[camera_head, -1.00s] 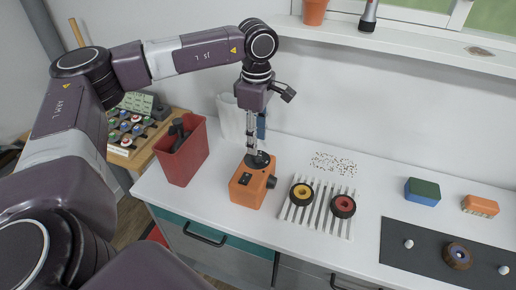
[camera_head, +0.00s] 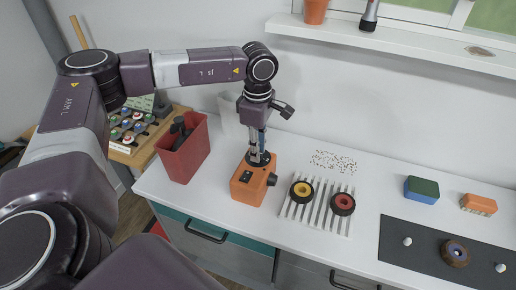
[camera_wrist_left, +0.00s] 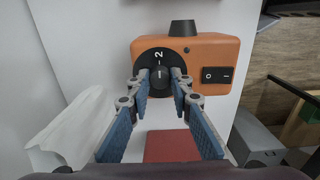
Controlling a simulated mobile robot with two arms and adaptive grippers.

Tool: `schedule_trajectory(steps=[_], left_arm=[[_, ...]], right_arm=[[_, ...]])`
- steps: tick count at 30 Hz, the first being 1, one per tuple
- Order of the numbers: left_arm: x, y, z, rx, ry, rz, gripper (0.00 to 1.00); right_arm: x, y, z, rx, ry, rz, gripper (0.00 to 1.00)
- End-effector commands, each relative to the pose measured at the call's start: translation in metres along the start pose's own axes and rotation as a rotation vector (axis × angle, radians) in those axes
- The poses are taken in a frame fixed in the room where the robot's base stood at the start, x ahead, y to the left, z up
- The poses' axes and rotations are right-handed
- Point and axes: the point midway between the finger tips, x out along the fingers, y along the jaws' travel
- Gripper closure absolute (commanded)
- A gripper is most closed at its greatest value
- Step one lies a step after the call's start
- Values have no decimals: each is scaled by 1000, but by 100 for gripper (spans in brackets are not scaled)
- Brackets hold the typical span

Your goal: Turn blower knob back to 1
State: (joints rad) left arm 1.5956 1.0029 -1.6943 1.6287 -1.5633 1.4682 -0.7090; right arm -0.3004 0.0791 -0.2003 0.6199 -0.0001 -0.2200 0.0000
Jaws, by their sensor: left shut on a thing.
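The orange blower box (camera_head: 245,190) stands on the white counter. In the left wrist view its face (camera_wrist_left: 205,55) shows a black round dial with a white 2 at its top and a white dash below it. The blower knob (camera_wrist_left: 160,79) sits in the dial's middle. My left gripper (camera_head: 259,158) reaches down onto the box from above. In the left wrist view its blue-padded fingers (camera_wrist_left: 160,84) are shut on the knob, one on each side. The fingers hide the dial's lower sides, and I cannot make out a 1. My right gripper is out of view.
A red bin (camera_head: 183,150) with black items stands left of the blower. A ribbed rack (camera_head: 318,213) with two wheels lies to its right. The box face also carries a black rocker switch (camera_wrist_left: 217,76) and a black side knob (camera_wrist_left: 183,28).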

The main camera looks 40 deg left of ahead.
Motion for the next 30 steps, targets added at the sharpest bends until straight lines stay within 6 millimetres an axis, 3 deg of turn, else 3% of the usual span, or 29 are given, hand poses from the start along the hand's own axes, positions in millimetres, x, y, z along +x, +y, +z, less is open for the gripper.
schedule_trajectory(steps=[14,30], left_arm=[[1,0,0,-94,-2,1,100],[1,1,1,-563,-4,2,100]], right_arm=[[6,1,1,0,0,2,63],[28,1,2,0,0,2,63]])
